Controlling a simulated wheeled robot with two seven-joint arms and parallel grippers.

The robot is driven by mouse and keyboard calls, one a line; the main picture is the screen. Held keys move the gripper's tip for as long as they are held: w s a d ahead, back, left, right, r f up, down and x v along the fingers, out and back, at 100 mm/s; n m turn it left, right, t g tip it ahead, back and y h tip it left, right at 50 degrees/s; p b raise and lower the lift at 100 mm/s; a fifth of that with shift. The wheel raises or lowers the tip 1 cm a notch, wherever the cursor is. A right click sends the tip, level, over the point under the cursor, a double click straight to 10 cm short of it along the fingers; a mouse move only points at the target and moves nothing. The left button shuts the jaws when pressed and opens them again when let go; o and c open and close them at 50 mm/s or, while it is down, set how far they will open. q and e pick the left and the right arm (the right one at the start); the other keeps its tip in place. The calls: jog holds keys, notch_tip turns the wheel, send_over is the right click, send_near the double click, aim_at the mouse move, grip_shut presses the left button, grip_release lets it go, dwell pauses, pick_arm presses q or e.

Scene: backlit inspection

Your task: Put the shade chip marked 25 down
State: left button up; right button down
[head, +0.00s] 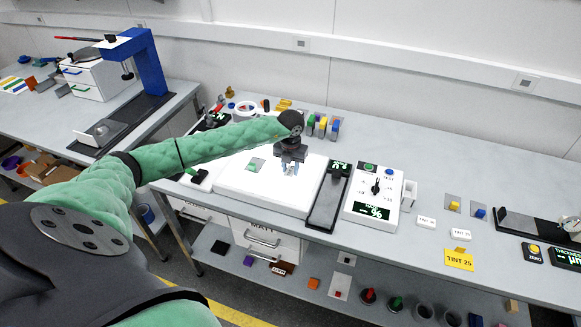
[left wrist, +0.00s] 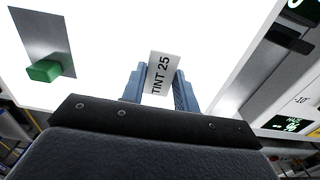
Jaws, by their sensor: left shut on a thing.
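My left gripper (head: 290,168) is over the right part of the glowing white light panel (head: 235,182). In the left wrist view, its two blue-grey fingers (left wrist: 160,88) are shut on a pale chip (left wrist: 163,70) printed "TINT 25". The chip stands out between the fingertips against the bright panel (left wrist: 110,40). I cannot tell whether its edge touches the panel. In the head view the chip is too small to make out clearly. My right gripper is not in view.
A green block on a grey plate (left wrist: 46,68) lies on the panel, left of the gripper. A dark-topped device (head: 328,195) and a white dial box (head: 374,195) stand to the right. Coloured blocks (head: 322,126) stand behind. A yellow "TINT 25" card (head: 459,261) is at the front right.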

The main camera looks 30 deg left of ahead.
aim_at(290, 170)
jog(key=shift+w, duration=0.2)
pick_arm(q)
jog(key=o, duration=1)
jog(key=shift+c, duration=0.2)
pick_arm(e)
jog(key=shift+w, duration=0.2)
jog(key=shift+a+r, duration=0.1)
pick_arm(q)
jog(key=shift+r, duration=0.15)
jog(key=shift+r+b, duration=0.1)
jog(key=shift+b, duration=0.2)
notch_tip(290, 170, up, 12)
jog(key=b, duration=0.6)
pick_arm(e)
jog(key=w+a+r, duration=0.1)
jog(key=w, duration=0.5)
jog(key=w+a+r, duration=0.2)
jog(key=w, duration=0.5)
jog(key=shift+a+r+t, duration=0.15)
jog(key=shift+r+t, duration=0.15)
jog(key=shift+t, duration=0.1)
